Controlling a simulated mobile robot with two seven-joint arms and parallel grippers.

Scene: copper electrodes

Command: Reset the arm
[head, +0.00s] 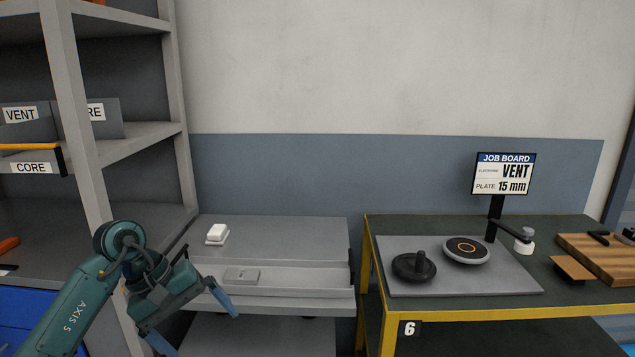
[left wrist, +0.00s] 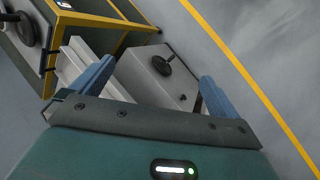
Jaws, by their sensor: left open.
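My left arm comes in from the lower left of the head view, in front of the grey shelf unit. My left gripper (head: 192,325) has its two blue fingers spread apart with nothing between them. In the left wrist view the left gripper (left wrist: 156,70) is also open and empty, with its blue fingers on either side of the picture. My right arm and gripper are not in view.
A grey shelf unit (head: 181,165) stands at the left, close to my arm. A low grey bench (head: 300,229) holds a small white block (head: 216,234). A yellow-edged table (head: 470,314) at the right holds round parts on a grey mat (head: 480,287) and a job board (head: 503,174).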

